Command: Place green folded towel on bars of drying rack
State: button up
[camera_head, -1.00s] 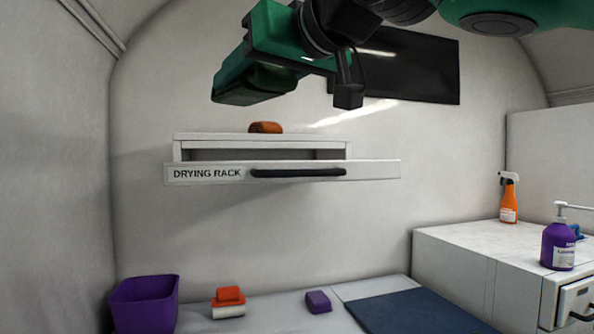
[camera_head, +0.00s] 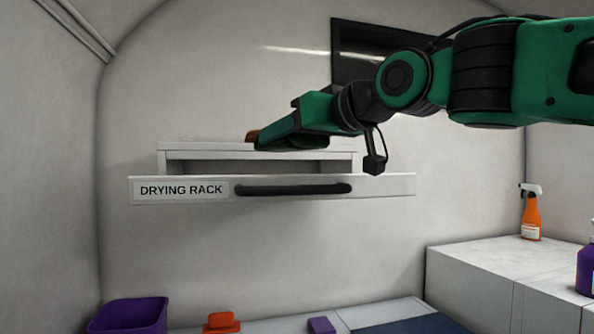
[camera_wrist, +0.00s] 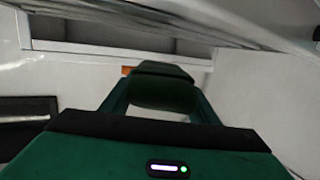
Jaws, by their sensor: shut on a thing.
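My gripper (camera_head: 296,131) is shut on the green folded towel (camera_head: 284,144), which looks dark green. In the wrist view the towel (camera_wrist: 160,86) sits between the two fingers. The drying rack (camera_head: 385,186) is a white unit on the back wall, its labelled front standing out from the body, with a black handle. The gap between towel and rack cannot be judged. The bars are hidden behind the front panel in the head view; pale rails (camera_wrist: 225,30) cross the top of the wrist view.
An orange-brown item (camera_head: 251,135) on top of the rack is partly hidden by my gripper. Below are a purple bin (camera_head: 130,316), a red-orange item (camera_head: 221,322) and a purple block (camera_head: 321,325). An orange spray bottle (camera_head: 531,215) stands on the white cabinet (camera_head: 480,265) at right.

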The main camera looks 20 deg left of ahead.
jog(key=shift+w+d+f, duration=0.1)
jog(key=shift+w+f, duration=0.25)
jog(key=shift+w, duration=0.2)
jog(key=shift+w+d+f, duration=0.1)
jog(key=shift+w+f, duration=0.25)
jog(key=shift+w, duration=0.2)
jog(key=shift+f, duration=1.95)
jog(key=o, duration=1.1)
jog(key=shift+f, duration=0.1)
jog(key=shift+s+d+r, duration=0.15)
jog(key=shift+d+r, duration=0.05)
jog(key=shift+d, duration=0.05)
jog(key=v, duration=1.1)
jog(key=shift+s+d, duration=0.1)
